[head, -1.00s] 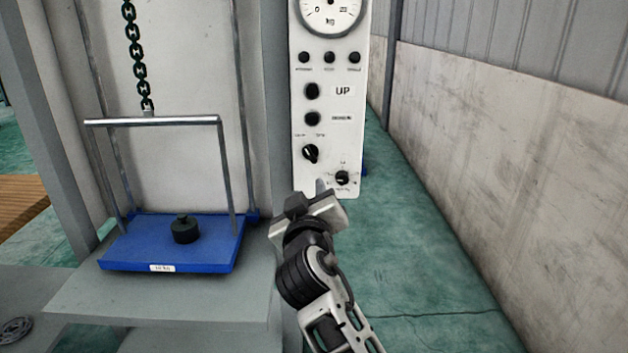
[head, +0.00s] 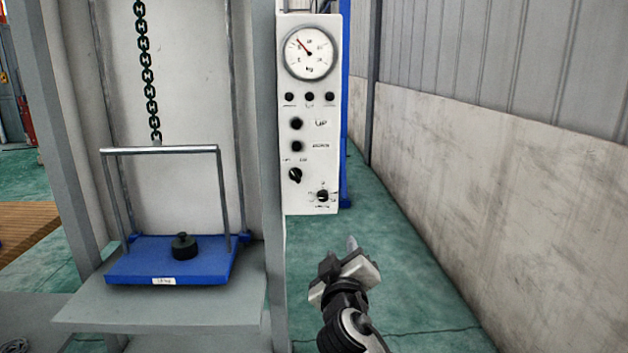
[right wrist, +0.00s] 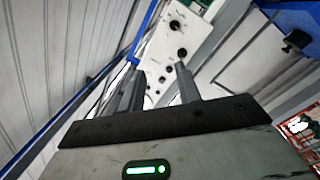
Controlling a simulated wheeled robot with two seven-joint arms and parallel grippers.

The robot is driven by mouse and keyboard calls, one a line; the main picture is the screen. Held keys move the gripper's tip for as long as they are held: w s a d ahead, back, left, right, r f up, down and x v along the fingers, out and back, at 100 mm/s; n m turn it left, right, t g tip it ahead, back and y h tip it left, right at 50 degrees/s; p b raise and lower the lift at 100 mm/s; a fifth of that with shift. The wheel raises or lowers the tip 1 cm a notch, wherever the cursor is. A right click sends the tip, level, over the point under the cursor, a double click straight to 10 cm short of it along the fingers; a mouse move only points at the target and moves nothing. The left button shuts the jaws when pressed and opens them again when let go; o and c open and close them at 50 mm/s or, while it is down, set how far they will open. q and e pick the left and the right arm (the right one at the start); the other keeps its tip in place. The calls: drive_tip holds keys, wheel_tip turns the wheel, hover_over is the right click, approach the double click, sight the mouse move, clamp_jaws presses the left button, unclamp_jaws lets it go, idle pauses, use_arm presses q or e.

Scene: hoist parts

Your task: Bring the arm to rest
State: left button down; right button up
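My right gripper (head: 343,260) is in front of and below the white control panel (head: 310,105), over the green floor, apart from the panel. In the right wrist view its two fingers (right wrist: 160,75) stand apart with nothing between them, and the panel (right wrist: 165,45) shows beyond them. The panel has a round gauge (head: 309,53), several black buttons, a selector knob (head: 295,175) and a lower knob (head: 323,196). My left gripper is out of view.
A blue platform (head: 130,262) with a dark weight (head: 184,247) hangs on a chain (head: 148,80), over or on a grey ledge (head: 90,308). A grey post (head: 268,200) stands left of my gripper. A wall (head: 450,150) runs along the right. Green floor (head: 400,290) lies open between.

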drive_tip(key=d+f+n+h, duration=0.25)
drive_tip(key=d+h, duration=0.25)
drive_tip(key=d, duration=2.2)
drive_tip(key=s+a+f+g+y, duration=0.2)
drive_tip(key=s+f, duration=0.4)
drive_tip(key=f, duration=0.3)
drive_tip(key=s+a+f+g+y, duration=0.1)
drive_tip(key=s+f+g+y, duration=0.15)
drive_tip(key=s+f, duration=0.45)
drive_tip(key=s+a+f+m+g+y, duration=0.1)
drive_tip(key=s+a+f+g+y, duration=0.3)
drive_tip(key=s, duration=0.6)
drive_tip(key=s+a+f+m+g, duration=0.1)
drive_tip(key=s+f+m, duration=0.1)
drive_tip(key=s+f, duration=0.6)
drive_tip(key=a+r+m+t, duration=0.1)
drive_tip(key=a+r+m, duration=0.2)
drive_tip(key=a, duration=0.6)
drive_tip(key=shift+s+a+r+m+t, duration=0.15)
drive_tip(key=shift+s+r+m+t, duration=0.15)
drive_tip(key=shift+m, duration=0.65)
drive_tip(key=shift+y, duration=0.25)
